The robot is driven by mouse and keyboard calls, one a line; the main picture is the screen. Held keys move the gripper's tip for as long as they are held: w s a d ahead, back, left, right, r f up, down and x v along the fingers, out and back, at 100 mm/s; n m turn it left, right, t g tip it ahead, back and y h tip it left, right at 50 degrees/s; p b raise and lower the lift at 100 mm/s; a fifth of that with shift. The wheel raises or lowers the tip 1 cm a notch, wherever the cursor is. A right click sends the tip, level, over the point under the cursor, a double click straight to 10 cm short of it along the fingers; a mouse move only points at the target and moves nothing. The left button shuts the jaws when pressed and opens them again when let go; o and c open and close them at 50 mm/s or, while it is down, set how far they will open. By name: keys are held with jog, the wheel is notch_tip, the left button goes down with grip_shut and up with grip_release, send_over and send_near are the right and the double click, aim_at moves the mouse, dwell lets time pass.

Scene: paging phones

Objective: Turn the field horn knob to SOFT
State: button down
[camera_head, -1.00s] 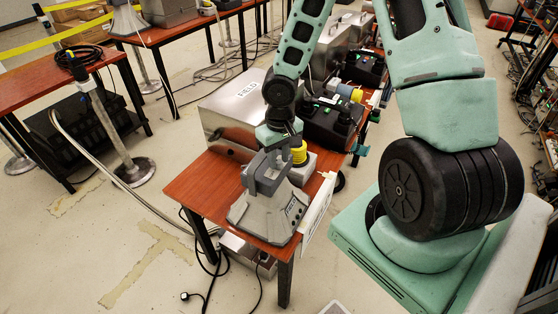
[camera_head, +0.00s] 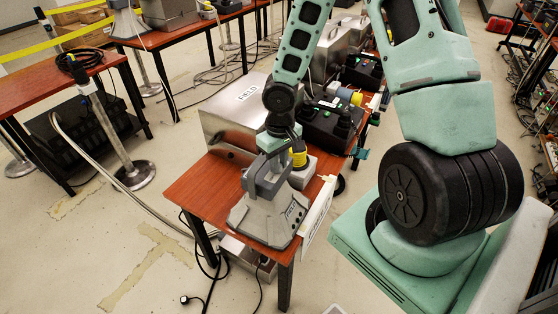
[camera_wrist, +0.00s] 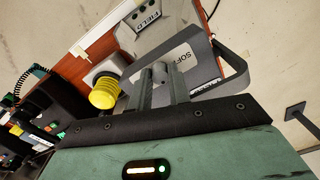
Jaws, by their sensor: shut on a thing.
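The field horn (camera_head: 266,214) is a grey flared housing with a FIELD label, standing at the near end of the red-brown table. In the wrist view its grey face (camera_wrist: 207,62) shows a SOFT label and another label partly hidden by a dark grey bracket. My gripper (camera_wrist: 159,74) is over this face, beside the SOFT label, with its two fingers closed on the small grey knob (camera_wrist: 160,70). The fingers cover most of the knob, and I cannot read its exact pointing direction. In the head view the fingertips are hidden by my wrist and the bracket.
A yellow bellows-like part (camera_wrist: 104,94) on a pale box is close beside my fingers. A silver box labelled FIELD (camera_head: 236,108) and a black control box (camera_head: 332,124) stand behind on the table (camera_head: 192,190). Cables lie on the floor.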

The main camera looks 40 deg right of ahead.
jog(key=n+p, duration=0.1)
jog(key=n, duration=0.4)
jog(key=shift+r+p, duration=0.1)
jog(key=shift+p, duration=0.25)
jog(key=shift+n+p, duration=0.65)
jog(key=shift+n, duration=1.25)
jog(key=c, duration=1.6)
grip_release()
jog(key=r+p, duration=0.1)
jog(key=r, duration=0.7)
jog(key=r+p, duration=0.2)
jog(key=r, duration=0.7)
jog(key=shift+w+d+r, duration=0.1)
jog(key=shift+w+d, duration=0.1)
